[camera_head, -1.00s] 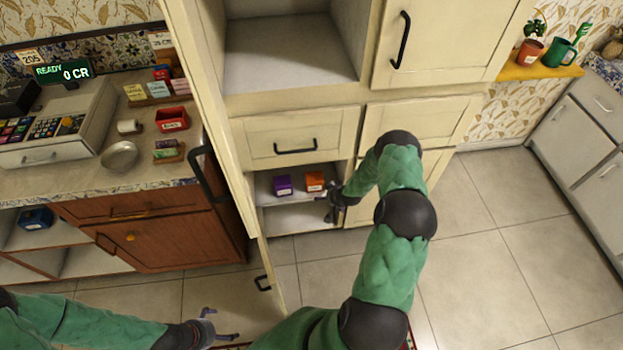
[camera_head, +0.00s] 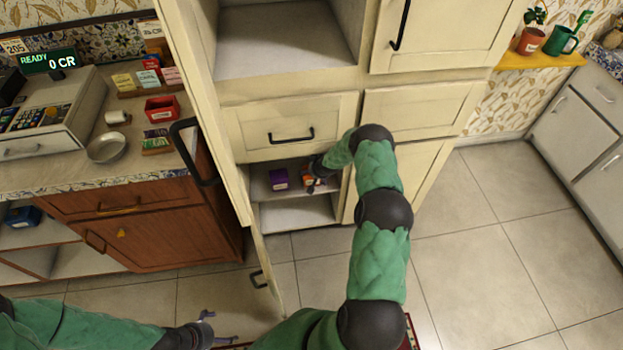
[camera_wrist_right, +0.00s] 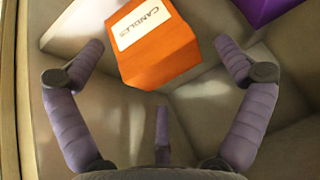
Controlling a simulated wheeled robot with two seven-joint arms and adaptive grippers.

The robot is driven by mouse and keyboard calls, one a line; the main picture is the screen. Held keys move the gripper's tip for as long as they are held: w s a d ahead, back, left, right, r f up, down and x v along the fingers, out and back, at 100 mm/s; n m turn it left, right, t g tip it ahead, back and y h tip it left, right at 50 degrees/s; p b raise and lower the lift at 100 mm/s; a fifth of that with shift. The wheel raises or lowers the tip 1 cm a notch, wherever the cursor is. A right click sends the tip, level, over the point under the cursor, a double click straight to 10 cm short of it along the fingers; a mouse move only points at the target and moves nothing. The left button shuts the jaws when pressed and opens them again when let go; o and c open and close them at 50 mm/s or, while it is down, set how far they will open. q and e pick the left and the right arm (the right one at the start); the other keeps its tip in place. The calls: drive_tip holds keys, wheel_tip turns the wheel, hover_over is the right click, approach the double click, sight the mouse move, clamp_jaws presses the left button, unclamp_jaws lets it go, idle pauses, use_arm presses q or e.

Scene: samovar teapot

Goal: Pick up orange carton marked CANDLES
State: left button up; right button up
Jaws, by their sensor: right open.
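The orange carton (camera_wrist_right: 160,55) bears a white label reading CANDLES in the right wrist view. It stands on the cabinet shelf, ahead of my right gripper and between the lines of its spread fingers. My right gripper (camera_wrist_right: 160,65) is open and empty, its fingers apart from the carton's sides. In the head view the carton (camera_head: 308,182) is partly hidden behind my right gripper (camera_head: 316,184). My left gripper (camera_head: 215,330) is low at the bottom left of the head view, away from the cabinet; its jaw opening is unclear.
A purple carton (camera_head: 278,179) stands left of the orange one on the same shelf (camera_head: 262,192); it also shows in the right wrist view (camera_wrist_right: 262,10). The cabinet's side walls and the drawer (camera_head: 290,130) above bound the opening. A cabinet door (camera_head: 268,275) hangs open at left.

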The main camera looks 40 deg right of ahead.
drive_tip(key=shift+b+x, duration=0.5)
drive_tip(key=shift+x, duration=0.75)
drive_tip(key=c, duration=1.7)
drive_tip(key=shift+o, duration=0.2)
drive_tip(key=shift+r, duration=0.1)
